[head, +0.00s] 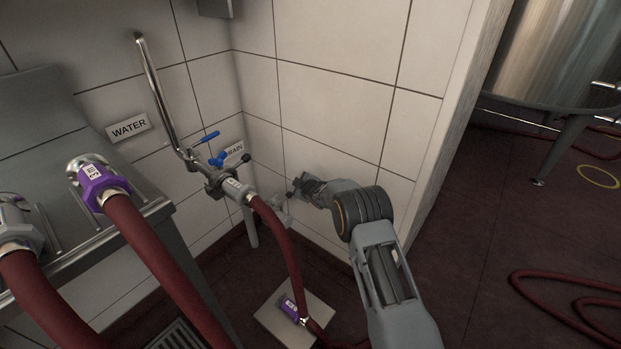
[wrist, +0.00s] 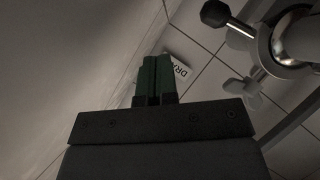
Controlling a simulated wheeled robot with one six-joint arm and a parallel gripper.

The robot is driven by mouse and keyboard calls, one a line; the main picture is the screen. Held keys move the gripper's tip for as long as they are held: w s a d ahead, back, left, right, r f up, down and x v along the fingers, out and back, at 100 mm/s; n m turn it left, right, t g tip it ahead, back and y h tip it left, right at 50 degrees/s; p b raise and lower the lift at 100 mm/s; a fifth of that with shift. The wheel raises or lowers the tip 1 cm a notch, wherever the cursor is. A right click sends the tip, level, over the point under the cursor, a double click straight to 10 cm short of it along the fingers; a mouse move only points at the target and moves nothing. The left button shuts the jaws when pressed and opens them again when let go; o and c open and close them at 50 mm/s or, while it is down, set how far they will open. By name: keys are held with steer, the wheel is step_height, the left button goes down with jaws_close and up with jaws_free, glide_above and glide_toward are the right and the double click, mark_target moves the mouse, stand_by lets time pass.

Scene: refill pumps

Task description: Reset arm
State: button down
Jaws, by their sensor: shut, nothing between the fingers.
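My arm reaches up from the lower right in the head view, bent at its dark joint. My gripper (head: 299,188) is at its end, close to the tiled corner and just right of the grey valve fitting. In the wrist view the green fingers of my gripper (wrist: 155,79) are together with nothing between them. A metal pipe fitting (wrist: 298,38) and a black knob (wrist: 215,13) are at the upper right of the wrist view.
A valve with blue handles (head: 216,158) carries a red hose (head: 282,232) running down to a small plate (head: 270,319). A purple coupling (head: 290,307) lies over the plate. A steel bench (head: 160,207) stands left. Open dark floor (head: 500,225) lies right, with a tank behind.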

steer(key=s+d+r+m+g+h+p, duration=0.1)
steer(key=s+d+r+m+h+p, duration=0.15)
steer(key=s+d+r+p, duration=0.65)
steer(key=s+d+r+m+g+h+p, duration=0.1)
steer(key=s+r+m+p, duration=0.2)
steer(key=r, duration=1.2)
steer(key=s+d+r+m+g+h+p, duration=0.15)
steer(key=s+d+r+p, duration=0.5)
steer(key=r, duration=0.65)
steer(key=s+r+m+g+p, duration=0.1)
steer(key=s+r+m+p, duration=0.1)
steer(key=s+r+p, duration=0.3)
steer(key=s+d+r+m+g+p, duration=0.1)
steer(key=s+r+m+g+p, duration=0.1)
steer(key=s, duration=1.1)
steer(key=s+r+m+g+p, duration=0.1)
steer(key=s+r+m+p, duration=0.2)
steer(key=s+r+p, duration=0.4)
steer(key=shift+s+d+r+m+g+h+p, duration=0.15)
steer(key=shift+s+r+m+g+h+p, duration=0.2)
steer(key=shift+s+r, duration=0.6)
steer(key=c, duration=1.8)
jaws_free()
steer(key=shift+c, duration=0.2)
